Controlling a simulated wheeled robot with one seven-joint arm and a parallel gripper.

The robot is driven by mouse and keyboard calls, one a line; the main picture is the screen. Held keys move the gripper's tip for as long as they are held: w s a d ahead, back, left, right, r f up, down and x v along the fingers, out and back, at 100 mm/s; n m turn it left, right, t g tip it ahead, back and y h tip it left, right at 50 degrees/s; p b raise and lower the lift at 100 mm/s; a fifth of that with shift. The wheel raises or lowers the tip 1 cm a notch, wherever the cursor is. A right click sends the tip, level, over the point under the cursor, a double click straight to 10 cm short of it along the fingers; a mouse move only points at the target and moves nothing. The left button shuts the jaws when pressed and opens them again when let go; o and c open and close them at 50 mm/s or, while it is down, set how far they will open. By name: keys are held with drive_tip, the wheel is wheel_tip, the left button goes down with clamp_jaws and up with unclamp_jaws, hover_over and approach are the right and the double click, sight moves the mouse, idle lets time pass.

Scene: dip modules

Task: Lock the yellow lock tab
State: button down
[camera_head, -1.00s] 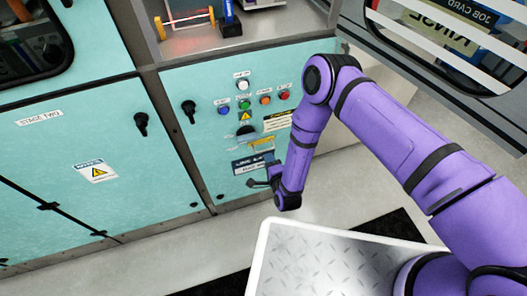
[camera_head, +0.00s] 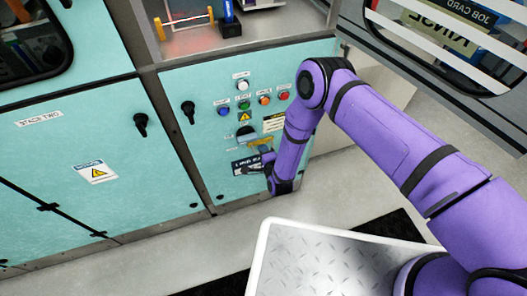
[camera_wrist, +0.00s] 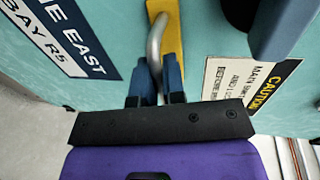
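The yellow lock tab (camera_head: 262,140) is on the lower part of the teal panel, below the black-and-grey knob. In the wrist view the yellow tab (camera_wrist: 170,35) is at the top middle, with a bent grey metal bar (camera_wrist: 154,42) beside it that reaches down between my fingers. My gripper (camera_wrist: 157,70) has its two blue fingers close together, one on each side of the bar's lower end. Whether they press on the bar cannot be told. In the head view my gripper (camera_head: 262,152) is just below the tab, and my forearm covers part of the panel there.
A dark sign (camera_wrist: 60,35) is left of the tab and a caution label (camera_wrist: 245,85) is right of it. A dark blue knob part (camera_wrist: 280,25) juts out at upper right in the wrist view. Several coloured buttons (camera_head: 264,99) are above. Free floor is below.

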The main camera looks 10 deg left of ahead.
drive_tip(key=shift+s+a, duration=0.5)
drive_tip(key=shift+a, duration=0.25)
drive_tip(key=shift+s+a, duration=0.45)
drive_tip(key=shift+a, duration=0.25)
drive_tip(key=c, duration=1.2)
unclamp_jaws()
drive_tip(key=shift+a, duration=0.1)
drive_tip(key=shift+c, duration=0.2)
drive_tip(key=v, duration=1)
drive_tip(key=shift+s+d, duration=0.3)
drive_tip(key=shift+r, duration=0.1)
